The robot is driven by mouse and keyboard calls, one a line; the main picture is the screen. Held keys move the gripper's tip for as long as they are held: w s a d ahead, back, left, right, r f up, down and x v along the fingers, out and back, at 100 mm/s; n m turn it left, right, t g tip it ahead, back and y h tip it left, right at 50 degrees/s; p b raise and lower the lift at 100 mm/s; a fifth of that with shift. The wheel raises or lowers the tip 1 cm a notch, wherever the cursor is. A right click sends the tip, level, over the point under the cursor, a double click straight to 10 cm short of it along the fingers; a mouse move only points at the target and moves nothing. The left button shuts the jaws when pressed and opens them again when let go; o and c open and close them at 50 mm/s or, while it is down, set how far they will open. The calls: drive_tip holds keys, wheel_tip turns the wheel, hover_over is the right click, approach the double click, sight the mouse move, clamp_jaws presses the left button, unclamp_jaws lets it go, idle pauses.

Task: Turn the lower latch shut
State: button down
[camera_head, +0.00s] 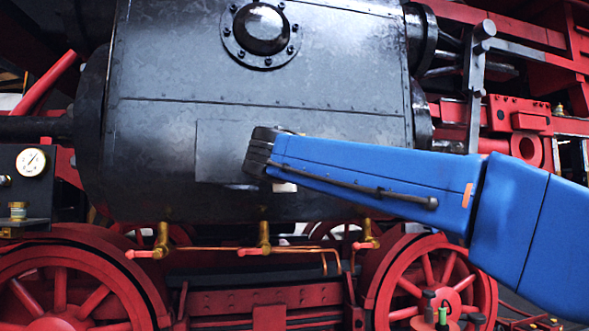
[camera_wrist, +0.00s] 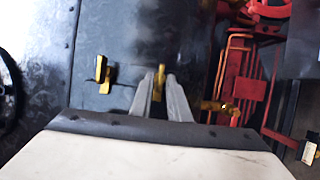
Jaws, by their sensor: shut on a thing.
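In the wrist view my gripper (camera_wrist: 160,88) is shut on a brass latch, the lower latch (camera_wrist: 160,76), on the dark cylinder casing. Its brass end shows between the two grey fingertips; the rest is hidden by the fingers. The upper latch (camera_wrist: 103,72), also brass, stands free to the left in this view. In the head view my blue arm reaches in from the right to a panel (camera_head: 215,150) on the black cylinder. My wrist hides both latches and the fingertips there.
Brass drain cocks (camera_head: 264,238) with red handles and a copper pipe (camera_head: 215,248) run just below the cylinder (camera_head: 150,80). Red wheels (camera_head: 60,290) stand below at both sides. A pressure gauge (camera_head: 31,162) is at the far left. A domed cover (camera_head: 261,30) sits above.

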idle(0.3)
drive_tip(key=c, duration=1.9)
unclamp_jaws()
drive_tip(key=shift+s, duration=0.1)
drive_tip(key=s, duration=0.5)
drive_tip(key=s+a, duration=0.1)
drive_tip(key=s, duration=0.5)
drive_tip(key=s+a, duration=0.1)
drive_tip(key=s, duration=0.5)
drive_tip(key=shift+s+f, duration=0.1)
